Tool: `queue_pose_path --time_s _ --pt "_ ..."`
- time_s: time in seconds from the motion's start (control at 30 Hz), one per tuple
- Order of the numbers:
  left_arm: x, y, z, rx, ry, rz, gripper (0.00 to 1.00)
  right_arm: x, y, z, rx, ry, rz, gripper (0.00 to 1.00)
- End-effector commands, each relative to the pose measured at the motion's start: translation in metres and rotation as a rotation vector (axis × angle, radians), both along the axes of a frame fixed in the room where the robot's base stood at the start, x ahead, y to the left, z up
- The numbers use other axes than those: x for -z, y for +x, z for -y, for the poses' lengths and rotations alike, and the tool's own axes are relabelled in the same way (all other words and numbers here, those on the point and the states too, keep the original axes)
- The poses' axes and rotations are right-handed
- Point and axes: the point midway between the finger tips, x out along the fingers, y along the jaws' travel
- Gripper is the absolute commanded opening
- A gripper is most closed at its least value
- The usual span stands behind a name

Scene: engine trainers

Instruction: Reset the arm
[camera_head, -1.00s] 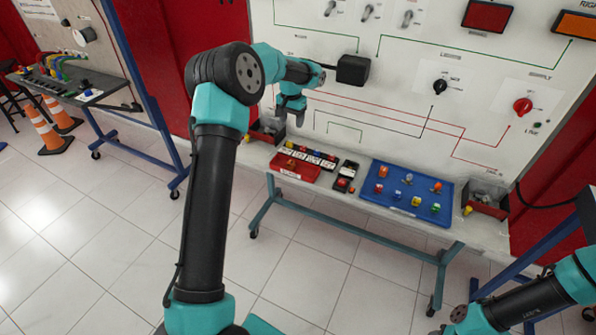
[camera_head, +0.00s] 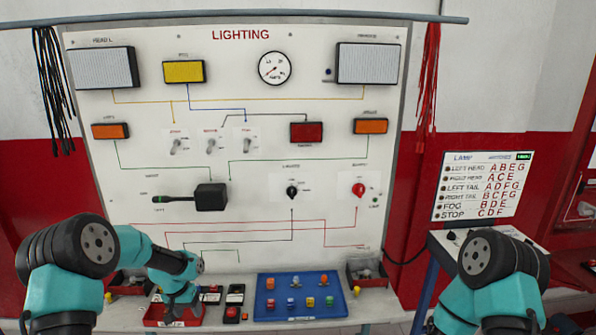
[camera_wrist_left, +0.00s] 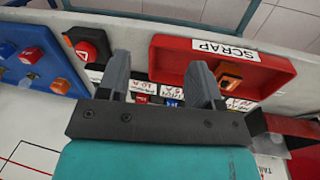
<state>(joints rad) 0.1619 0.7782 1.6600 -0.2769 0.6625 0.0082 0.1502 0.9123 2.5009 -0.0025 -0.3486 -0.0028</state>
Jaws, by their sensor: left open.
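My left gripper (camera_head: 176,308) is over the parts shelf at the foot of the lighting board, at the red tray (camera_head: 152,319). In the left wrist view its two fingers (camera_wrist_left: 160,82) are apart with nothing held between them. The red tray (camera_wrist_left: 171,56), labelled SCRAP, shows there behind and right of the fingers, with an orange bulb (camera_wrist_left: 229,76) in it by the right finger. A row of labelled slots shows between and behind the fingers, partly hidden. My right arm comes in at the lower right of the head view; its gripper is out of frame.
A blue tray (camera_head: 262,310) with several coloured bulbs lies right of the left gripper. A small black box with a red button (camera_head: 231,312) stands between. The board (camera_head: 240,130) rises behind, with a black lever switch (camera_head: 211,197). A lamp chart (camera_head: 483,187) hangs at right.

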Motion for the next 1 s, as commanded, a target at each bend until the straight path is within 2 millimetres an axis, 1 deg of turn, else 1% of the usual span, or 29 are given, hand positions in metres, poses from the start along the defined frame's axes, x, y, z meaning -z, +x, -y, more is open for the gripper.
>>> queue_pose_path --time_s 0.03,0.07,0.1,0.17,0.2,0.27,0.3,0.37,0.4,0.43,0.47,0.5,0.6,0.7,0.77,0.87,1.0 --pt "0.023 -0.019 0.017 0.0 -0.029 -0.008 0.59 0.0 0.0 0.0 0.0 0.0 0.0 0.43" --pt "0.035 -0.029 0.026 -0.003 -0.044 -0.006 0.59 0.0 0.0 0.0 0.0 0.0 0.0 0.43" --pt "0.049 -0.043 0.038 -0.008 -0.063 -0.005 0.59 0.0 0.0 0.0 0.0 0.0 0.0 0.43" --pt "0.069 -0.065 0.054 -0.019 -0.091 -0.002 0.59 0.0 0.0 0.0 0.0 0.0 0.0 0.43" --pt "0.081 -0.081 0.065 -0.029 -0.107 -0.003 0.59 0.0 0.0 0.0 0.0 0.0 0.0 0.43" --pt "0.097 -0.106 0.079 -0.046 -0.129 -0.001 0.59 0.0 0.0 0.0 0.0 0.0 0.0 0.43" --pt "0.106 -0.123 0.088 -0.057 -0.141 -0.002 0.59 0.0 0.0 0.0 0.0 0.0 0.0 0.43" --pt "0.118 -0.151 0.1 -0.076 -0.158 -0.005 0.59 0.0 0.0 0.0 0.0 0.0 0.0 0.43" --pt "0.124 -0.169 0.107 -0.089 -0.166 -0.004 0.59 0.0 0.0 0.0 0.0 0.0 0.0 0.43" --pt "0.128 -0.183 0.112 -0.101 -0.172 -0.005 0.59 0.0 0.0 0.0 0.0 0.0 0.0 0.43" --pt "0.132 -0.197 0.117 -0.111 -0.175 -0.007 0.59 0.0 0.0 0.0 0.0 0.0 0.0 0.43" --pt "0.135 -0.215 0.122 -0.126 -0.18 -0.007 0.59 0.0 0.0 0.0 0.0 0.0 0.0 0.43" --pt "0.14 -0.255 0.131 -0.158 -0.182 -0.009 0.59 0.0 0.0 0.0 0.0 0.0 0.0 0.43" --pt "0.14 -0.282 0.135 -0.18 -0.179 -0.008 0.59 0.0 0.0 0.0 0.0 0.0 0.0 0.43" --pt "0.139 -0.291 0.136 -0.188 -0.177 -0.007 0.59 0.0 0.0 0.0 0.0 0.0 0.0 0.43" --pt "0.139 -0.296 0.136 -0.193 -0.175 -0.005 0.59 0.0 0.0 0.0 0.0 0.0 0.0 0.43" --pt "0.139 -0.296 0.136 -0.194 -0.175 -0.004 0.59 0.0 0.0 0.0 0.0 0.0 0.0 0.43"
